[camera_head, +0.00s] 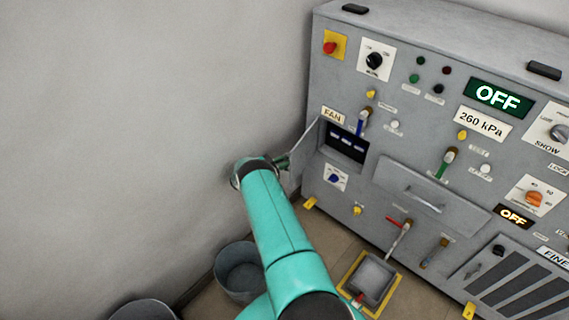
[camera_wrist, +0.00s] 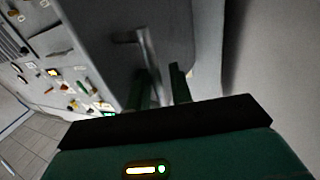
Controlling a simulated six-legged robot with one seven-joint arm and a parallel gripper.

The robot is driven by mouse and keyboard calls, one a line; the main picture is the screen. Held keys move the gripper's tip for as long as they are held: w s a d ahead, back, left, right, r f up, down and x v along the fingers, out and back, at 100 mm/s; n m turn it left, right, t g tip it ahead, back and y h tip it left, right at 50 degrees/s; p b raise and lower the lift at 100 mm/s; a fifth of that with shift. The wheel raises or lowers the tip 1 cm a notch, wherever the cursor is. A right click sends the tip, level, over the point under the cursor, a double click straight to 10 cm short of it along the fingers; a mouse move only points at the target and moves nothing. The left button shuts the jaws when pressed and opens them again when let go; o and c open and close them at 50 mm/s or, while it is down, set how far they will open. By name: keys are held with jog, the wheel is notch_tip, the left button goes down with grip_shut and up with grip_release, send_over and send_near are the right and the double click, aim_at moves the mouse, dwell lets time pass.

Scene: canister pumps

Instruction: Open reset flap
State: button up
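The flap, a grey plate (camera_head: 303,148), stands swung out at the left of a dark recess (camera_head: 345,143) in the grey cabinet's front. The recess is exposed and holds small blue-and-white parts. In the wrist view a grey panel (camera_wrist: 180,30), which appears to be the flap, carries a pale bar handle (camera_wrist: 146,52). My gripper (camera_wrist: 161,88) has its two green fingers apart, with the handle's lower end appearing between them. Whether they touch it I cannot tell. In the head view my gripper (camera_head: 283,162) is beside the flap's outer side, partly hidden by my arm.
A blank wall (camera_head: 120,120) stands close to the left of my arm. Grey buckets (camera_head: 240,272) stand on the floor below. A yellow-edged floor box (camera_head: 370,282) sits before the cabinet. Levers (camera_head: 398,238), knobs and a closed drawer (camera_head: 430,198) cover the cabinet front.

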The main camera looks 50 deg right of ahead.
jog(key=shift+o, duration=0.6)
jog(key=shift+a+f, duration=0.2)
jog(key=shift+f, duration=0.05)
